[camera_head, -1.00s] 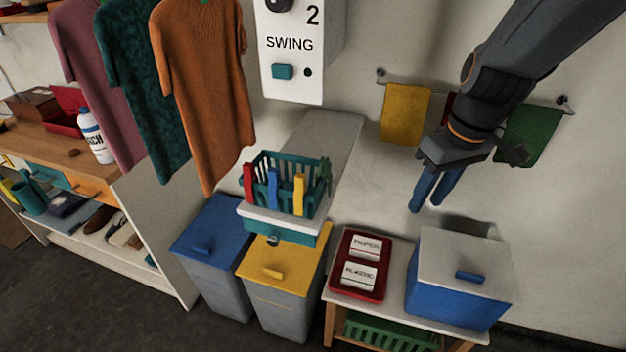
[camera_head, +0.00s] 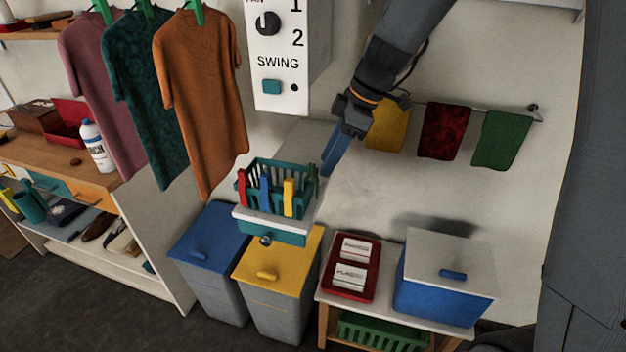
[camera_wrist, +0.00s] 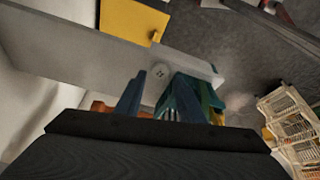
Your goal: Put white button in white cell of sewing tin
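A pale round button (camera_wrist: 160,73) with small holes shows in the wrist view, against the long grey board (camera_wrist: 100,50). It lies between the lines of my two blue fingers, with a gap on both sides. In the head view I cannot make the button out. My gripper (camera_head: 336,152) points down, just right of the teal basket (camera_head: 272,178) and above the board. In the wrist view my gripper (camera_wrist: 160,85) has its fingers apart, the right one overlapping the basket. I cannot identify the sewing tin for certain; an open red box (camera_head: 68,125) stands on the desk at left.
The basket with coloured clothespins crowds my gripper on the left. Blue (camera_head: 205,240) and yellow (camera_head: 280,262) bins stand below. A red tray (camera_head: 350,268) and blue box (camera_head: 445,285) sit on a low table. Hanging shirts (camera_head: 203,100) stand between the board and the desk (camera_head: 85,172).

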